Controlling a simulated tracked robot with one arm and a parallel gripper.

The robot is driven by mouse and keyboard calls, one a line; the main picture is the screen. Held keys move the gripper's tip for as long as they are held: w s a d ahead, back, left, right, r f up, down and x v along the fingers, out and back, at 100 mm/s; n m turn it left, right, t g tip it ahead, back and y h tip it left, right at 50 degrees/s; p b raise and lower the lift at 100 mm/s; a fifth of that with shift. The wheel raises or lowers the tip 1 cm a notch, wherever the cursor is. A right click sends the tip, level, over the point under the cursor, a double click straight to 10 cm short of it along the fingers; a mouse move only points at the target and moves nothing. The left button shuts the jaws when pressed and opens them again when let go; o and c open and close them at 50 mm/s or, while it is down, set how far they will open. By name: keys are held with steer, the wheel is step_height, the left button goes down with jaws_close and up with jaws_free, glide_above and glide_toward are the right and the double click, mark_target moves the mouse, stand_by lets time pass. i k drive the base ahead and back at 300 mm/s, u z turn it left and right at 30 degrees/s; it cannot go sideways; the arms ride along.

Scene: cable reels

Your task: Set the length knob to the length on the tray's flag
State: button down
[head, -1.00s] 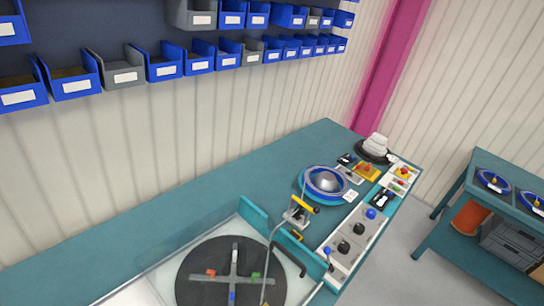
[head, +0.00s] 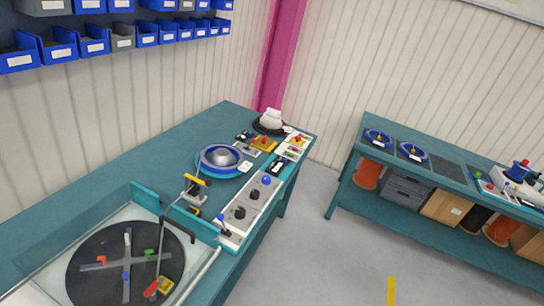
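A pale control panel (head: 232,226) lies along the front edge of the teal bench. It carries two black knobs, one nearer (head: 239,213) and one farther (head: 254,194), and a blue knob (head: 266,181). I cannot tell which is the length knob, and no settings are readable. A round blue tray (head: 206,168) with a silver dome sits behind the panel. A small white tag (head: 245,167) is at its right edge; its writing is too small to read. My gripper is not in view.
A black turntable (head: 90,265) with a grey cross is behind clear guards at lower left. Switch boxes (head: 262,144) and a white stack (head: 270,120) stand at the bench's far end. A second bench (head: 450,180) with blue trays (head: 377,138) is at right. Grey floor lies between.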

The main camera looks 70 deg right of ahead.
mark_target(266, 179)
steer(key=z, duration=2.9)
steer(key=k, duration=0.65)
steer(key=u, duration=0.9)
steer(key=i, duration=1)
steer(key=u, duration=0.05)
